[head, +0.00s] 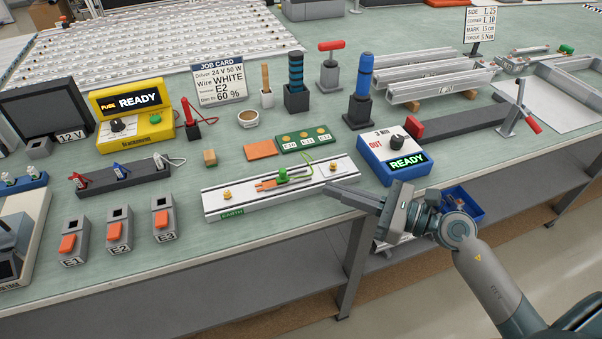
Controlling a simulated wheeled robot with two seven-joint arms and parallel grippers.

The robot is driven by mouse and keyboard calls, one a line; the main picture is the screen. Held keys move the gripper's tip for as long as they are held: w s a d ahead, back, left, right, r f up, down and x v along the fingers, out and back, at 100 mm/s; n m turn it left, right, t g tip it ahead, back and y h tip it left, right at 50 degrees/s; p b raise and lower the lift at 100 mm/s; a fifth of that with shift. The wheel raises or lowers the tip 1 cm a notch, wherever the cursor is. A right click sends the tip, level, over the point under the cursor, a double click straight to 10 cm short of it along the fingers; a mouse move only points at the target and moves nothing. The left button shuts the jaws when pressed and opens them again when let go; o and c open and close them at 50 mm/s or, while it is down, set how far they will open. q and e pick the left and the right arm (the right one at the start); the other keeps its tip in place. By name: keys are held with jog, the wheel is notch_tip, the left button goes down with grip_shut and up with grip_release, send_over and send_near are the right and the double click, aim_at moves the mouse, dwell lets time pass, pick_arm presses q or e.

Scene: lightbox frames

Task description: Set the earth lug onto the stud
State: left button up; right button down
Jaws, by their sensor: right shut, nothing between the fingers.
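A pale metal rail (300,192) with a green EARTH label (232,213) lies near the table's front edge. A brass stud (227,195) stands toward its left end, and another brass fitting (333,167) toward its right end. Between them a green piece (282,175) sits over orange-copper strips (266,185), with a thin green wire (306,168) looping beside it. Which small part is the lug, and whether it sits on a stud, I cannot tell. My right gripper (338,194) is shut and empty at the rail's right front, its fingers pointing left. My left gripper is out of view.
A blue READY box (372,163) stands just behind my right gripper. A green board (305,139) and an orange pad (261,149) lie behind the rail. Orange-tabbed blocks (119,237) stand at the left. The table front edge is close to the rail.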

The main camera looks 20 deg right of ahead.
aim_at(270, 197)
jog(key=p+x, duration=0.2)
jog(key=x, duration=0.6)
jog(key=shift+r+p, duration=0.1)
jog(key=shift+p, duration=0.25)
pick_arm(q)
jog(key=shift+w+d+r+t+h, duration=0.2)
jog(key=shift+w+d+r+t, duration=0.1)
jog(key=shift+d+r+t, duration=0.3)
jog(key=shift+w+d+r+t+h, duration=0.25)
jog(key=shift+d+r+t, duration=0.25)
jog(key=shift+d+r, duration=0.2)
pick_arm(e)
jog(key=shift+w+a, duration=0.25)
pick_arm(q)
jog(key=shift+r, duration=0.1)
pick_arm(e)
jog(key=shift+a+p, duration=0.3)
jog(key=a+p, duration=0.3)
jog(key=a, duration=0.4)
jog(key=shift+s, duration=0.1)
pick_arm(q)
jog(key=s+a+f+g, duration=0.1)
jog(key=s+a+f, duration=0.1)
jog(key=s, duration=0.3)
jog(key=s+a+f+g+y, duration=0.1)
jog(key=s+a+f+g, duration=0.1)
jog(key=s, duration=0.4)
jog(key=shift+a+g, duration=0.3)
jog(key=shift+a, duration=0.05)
